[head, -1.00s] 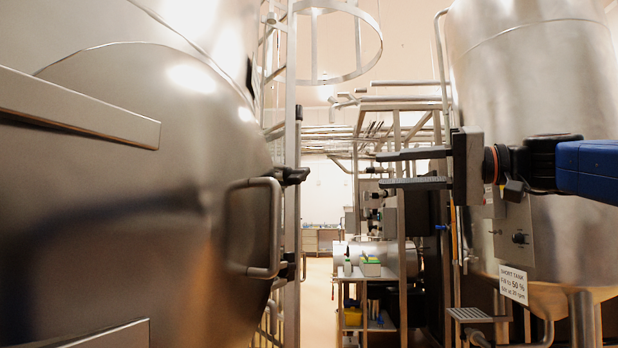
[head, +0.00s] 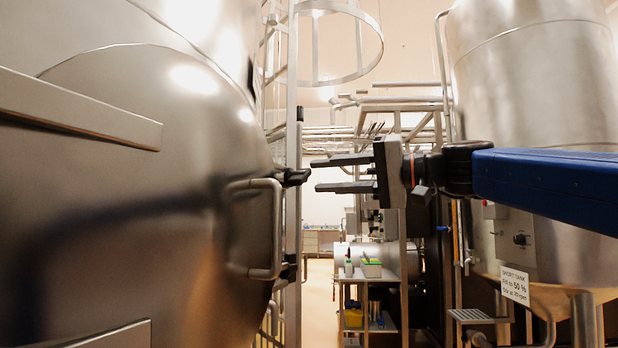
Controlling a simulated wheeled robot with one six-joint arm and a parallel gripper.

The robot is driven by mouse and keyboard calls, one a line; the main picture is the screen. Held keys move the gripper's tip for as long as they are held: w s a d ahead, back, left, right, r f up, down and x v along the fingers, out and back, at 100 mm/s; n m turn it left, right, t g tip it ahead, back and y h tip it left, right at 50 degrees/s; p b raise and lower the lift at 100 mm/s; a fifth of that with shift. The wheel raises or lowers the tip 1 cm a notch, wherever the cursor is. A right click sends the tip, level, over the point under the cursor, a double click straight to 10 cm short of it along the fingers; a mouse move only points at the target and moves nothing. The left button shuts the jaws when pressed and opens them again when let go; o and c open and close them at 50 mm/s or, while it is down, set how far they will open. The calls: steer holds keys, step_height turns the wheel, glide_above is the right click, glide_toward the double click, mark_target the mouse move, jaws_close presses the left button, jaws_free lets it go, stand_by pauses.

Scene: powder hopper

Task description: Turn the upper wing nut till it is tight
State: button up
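The upper wing nut (head: 293,177) is a dark knob at the top right of the curved metal handle on the large tank's door. A second dark nut (head: 290,267) sits lower, by the handle's bottom end. My gripper (head: 314,175) points left, its two dark flat fingers apart, one above the other, with nothing between them. The fingertips look just right of the upper wing nut, at about its height. A small gap shows in the picture; the true distance in depth I cannot tell.
The big steel tank (head: 150,190) with its handle (head: 277,225) fills the left. A ladder (head: 291,90) stands behind the nuts. Another tank (head: 540,90) with a sign (head: 515,286) stands at right. A shelf trolley (head: 365,281) stands farther back, along a clear aisle (head: 318,310).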

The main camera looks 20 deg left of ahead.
mark_target(307, 177)
steer(key=shift+w+a, duration=0.1)
steer(key=shift+a, duration=2.05)
jaws_close()
